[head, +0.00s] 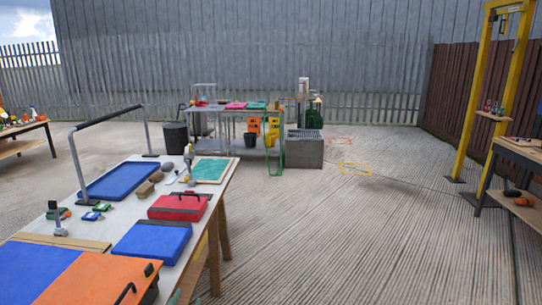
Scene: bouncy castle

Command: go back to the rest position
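The task names no object. A dark curved piece (125,292) shows at the lower left, over the orange panel on the near table. I cannot tell whether it is part of my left gripper or a handle. No fingertips or held thing can be made out there. My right gripper does not show in the head view.
The near table (120,234) at left carries a blue mat (118,180), a red case (180,207), a blue case (152,243) and small tools. A workbench and grey block (304,150) stand farther back. A yellow frame (480,90) stands right. The middle floor is clear.

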